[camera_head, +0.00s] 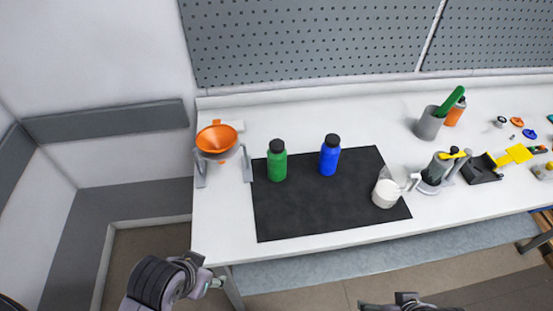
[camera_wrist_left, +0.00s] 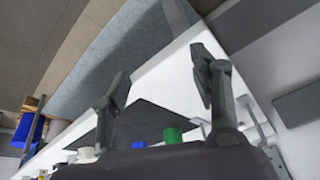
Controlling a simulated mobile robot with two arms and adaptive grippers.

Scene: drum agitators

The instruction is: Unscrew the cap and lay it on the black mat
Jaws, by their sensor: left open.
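A green bottle (camera_head: 277,165) and a blue bottle (camera_head: 328,160) stand upright on the black mat (camera_head: 300,215). Each has a black cap on top: the green bottle's cap (camera_head: 277,146) and the blue bottle's cap (camera_head: 332,141). My left gripper (camera_head: 216,282) is low in front of the table's left front corner, away from both bottles. In the left wrist view its two fingers (camera_wrist_left: 160,80) are spread with nothing between them. That view also shows part of the green bottle (camera_wrist_left: 172,135) and a bit of the blue bottle (camera_wrist_left: 138,145). My right gripper is out of view; only a bit of that arm shows.
An orange funnel (camera_head: 216,140) sits in a grey stand left of the mat. A white jug (camera_head: 386,193) stands on the mat's right end. A grey cup (camera_head: 430,124) and several small tools stand farther right. The mat's front middle is clear.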

